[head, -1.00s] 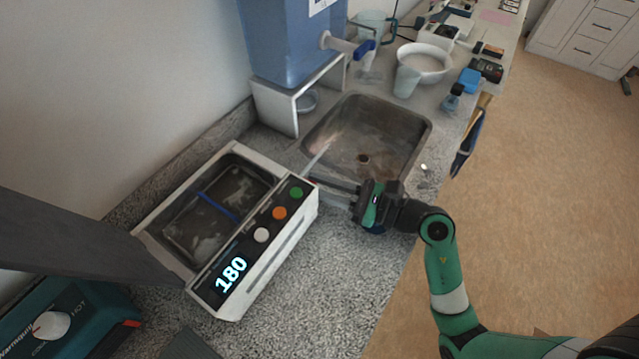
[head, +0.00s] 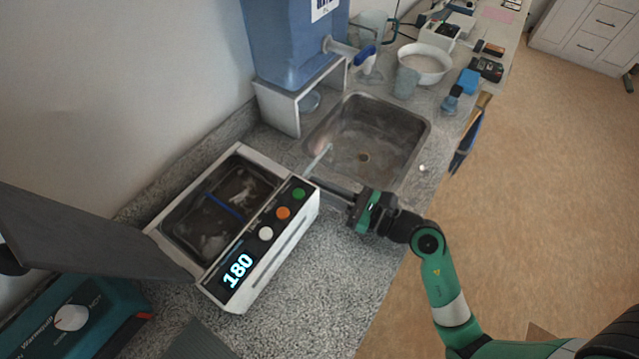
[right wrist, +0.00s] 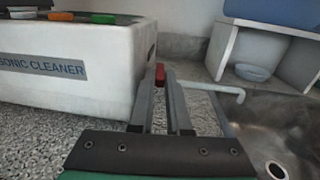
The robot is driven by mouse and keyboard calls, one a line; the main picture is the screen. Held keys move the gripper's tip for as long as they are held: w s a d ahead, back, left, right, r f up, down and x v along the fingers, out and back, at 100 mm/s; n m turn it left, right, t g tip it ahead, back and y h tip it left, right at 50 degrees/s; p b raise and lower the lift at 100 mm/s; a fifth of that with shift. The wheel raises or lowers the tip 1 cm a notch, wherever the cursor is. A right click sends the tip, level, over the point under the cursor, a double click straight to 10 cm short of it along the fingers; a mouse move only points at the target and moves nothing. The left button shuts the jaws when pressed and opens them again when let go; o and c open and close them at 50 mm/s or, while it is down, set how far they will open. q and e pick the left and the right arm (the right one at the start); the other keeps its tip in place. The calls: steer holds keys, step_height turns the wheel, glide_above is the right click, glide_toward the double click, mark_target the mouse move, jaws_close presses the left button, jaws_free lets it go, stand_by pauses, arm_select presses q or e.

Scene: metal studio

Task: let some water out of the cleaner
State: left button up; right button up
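The white ultrasonic cleaner (head: 283,258) stands on the counter with its basin (head: 212,222) open on top. Its display reads 180 beside white, orange and green buttons. It also shows in the right wrist view (right wrist: 95,95). A pale drain spout (head: 318,160) reaches from it over the sink; its bent end also shows in the right wrist view (right wrist: 232,93). My right gripper (head: 318,183) is low beside the cleaner's sink-side end. In the right wrist view its narrow-set fingertips (right wrist: 161,74) flank a small red handle (right wrist: 159,70) and appear closed on it. My left gripper is out of view.
The metal sink (head: 385,140) lies just beyond the cleaner. A blue water tank (head: 290,45) stands on a white stand (head: 277,107) behind it. A white bowl (head: 425,62) and cup stand past the sink. A teal device (head: 75,318) is at lower left.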

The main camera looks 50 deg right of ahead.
steer(key=shift+o, duration=0.6)
